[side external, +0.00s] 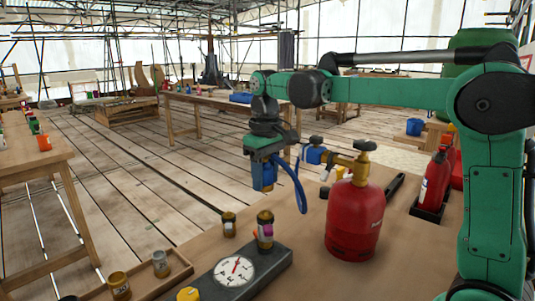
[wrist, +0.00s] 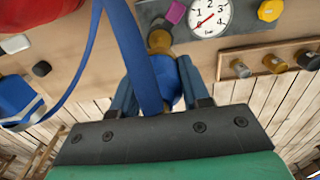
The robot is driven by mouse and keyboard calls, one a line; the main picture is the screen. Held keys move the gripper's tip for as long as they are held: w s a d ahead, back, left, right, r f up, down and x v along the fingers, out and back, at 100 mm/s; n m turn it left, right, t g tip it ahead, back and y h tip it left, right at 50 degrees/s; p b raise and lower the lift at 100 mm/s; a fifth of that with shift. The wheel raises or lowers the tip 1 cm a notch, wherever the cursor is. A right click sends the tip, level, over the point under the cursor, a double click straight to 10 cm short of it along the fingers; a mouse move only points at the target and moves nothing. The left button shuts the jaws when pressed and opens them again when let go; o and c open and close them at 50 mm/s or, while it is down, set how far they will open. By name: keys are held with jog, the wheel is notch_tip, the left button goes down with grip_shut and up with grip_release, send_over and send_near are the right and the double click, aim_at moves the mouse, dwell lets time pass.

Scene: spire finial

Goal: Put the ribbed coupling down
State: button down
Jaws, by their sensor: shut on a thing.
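My gripper (side external: 262,182) is shut on the ribbed coupling and holds it in the air above the bench. The coupling (side external: 269,177) is blue, and a blue hose (side external: 301,190) is joined to it. In the wrist view the coupling (wrist: 172,88) sits between the two fingers, partly hidden by the hose (wrist: 140,55). A brass fitting (side external: 265,228) with a pink tag stands below the gripper with a visible gap. It also shows beyond the coupling in the wrist view (wrist: 160,41).
A red gas cylinder (side external: 355,220) with a brass valve and a blue regulator (side external: 313,154) stands right of the gripper. A dark panel with a white dial (side external: 235,270) lies in front. Several small brass fittings are in a wooden rack (side external: 178,262). A red bottle (side external: 434,182) stands farther right.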

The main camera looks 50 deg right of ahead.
dwell(0.4)
jog(key=a, duration=0.1)
jog(key=s+a, duration=0.1)
jog(key=a, duration=0.1)
jog(key=a+f, duration=0.1)
jog(key=shift+s+a, duration=0.25)
jog(key=shift+s, duration=0.1)
jog(key=shift+a, duration=0.1)
dwell(0.4)
jog(key=s+a+r, duration=0.1)
jog(key=s+a, duration=0.3)
jog(key=a, duration=0.5)
jog(key=s+a+r, duration=0.1)
jog(key=s+a, duration=0.2)
jog(key=a, duration=0.7)
notch_tip(320, 180, down, 19)
jog(key=shift+s+d+f, duration=0.1)
jog(key=shift+s+f, duration=0.05)
jog(key=shift+f, duration=0.15)
